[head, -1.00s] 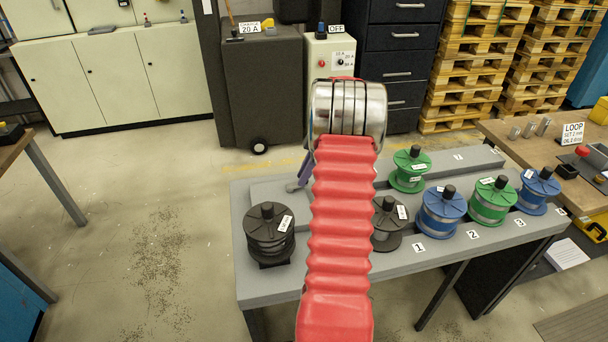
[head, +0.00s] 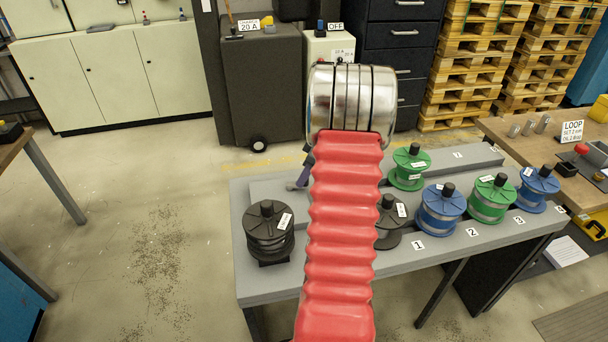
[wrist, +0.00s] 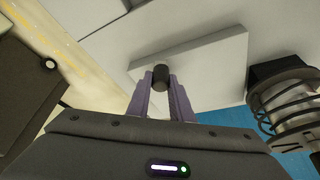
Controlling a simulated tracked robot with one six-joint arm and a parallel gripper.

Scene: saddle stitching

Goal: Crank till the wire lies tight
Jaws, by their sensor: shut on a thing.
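In the wrist view, my gripper (wrist: 161,88) has its two purple fingers shut on a short dark cylindrical knob (wrist: 161,71). The knob stands in front of a pale grey plate (wrist: 215,62). A dark spool (head: 268,232) stands at the bench's left end. I cannot make out a separate run of wire or its tightness.
Another dark spool (head: 389,222) is partly behind my arm. Green spools (head: 408,170) and blue spools (head: 441,208) stand along the bench to the right, by number labels. A dark ribbed spool (wrist: 288,90) is close on the wrist view's right. Floor left of the bench is clear.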

